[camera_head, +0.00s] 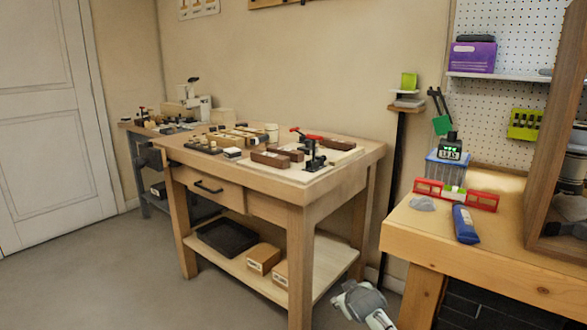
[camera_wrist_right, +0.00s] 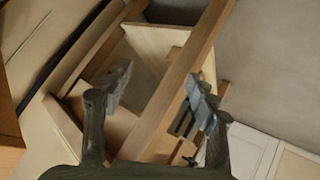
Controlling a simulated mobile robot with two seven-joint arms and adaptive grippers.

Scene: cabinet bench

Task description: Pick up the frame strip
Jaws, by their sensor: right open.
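Several brown wooden pieces lie on top of the middle wooden workbench (camera_head: 345,182). The front dark brown block (camera_head: 270,159) lies near the bench's front edge, with a second brown piece (camera_head: 290,154) beside it. I cannot tell which piece is the frame strip. My right gripper (camera_head: 352,296) is low in front of the bench's right end, below the top and apart from these pieces. In the right wrist view its two fingers (camera_wrist_right: 158,92) are spread with nothing gripped between them. The bench's wooden framework shows beyond them. My left gripper is not in view.
A black and red clamp (camera_head: 313,155) stands on the bench top. The lower shelf holds a black tray (camera_head: 227,238) and cardboard boxes (camera_head: 263,258). Floor at left is clear.

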